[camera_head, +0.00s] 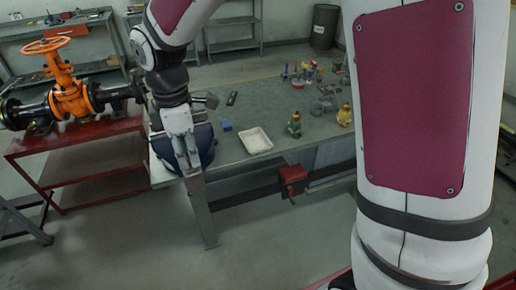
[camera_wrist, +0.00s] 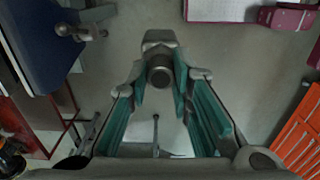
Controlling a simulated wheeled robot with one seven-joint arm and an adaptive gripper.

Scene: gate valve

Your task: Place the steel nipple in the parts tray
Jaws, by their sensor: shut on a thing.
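My gripper (camera_head: 187,152) hangs pointing down by the left end of the grey workbench, in front of a dark blue vise. In the wrist view my gripper (camera_wrist: 160,85) has its two teal-padded fingers closed at the tips on a grey metal cylinder, the steel nipple (camera_wrist: 160,77). Its round end faces the camera. The nipple cannot be made out clearly in the head view. The parts tray (camera_head: 256,140), white and shallow, lies on the bench to the right of my gripper, apart from it. It looks empty.
The blue vise (camera_wrist: 40,45) with a grey handle is close on the left in the wrist view. A blue block (camera_head: 226,126), brass-and-green fittings (camera_head: 295,125) and small parts surround the tray. An orange gate valve (camera_head: 70,95) stands on a red table at left.

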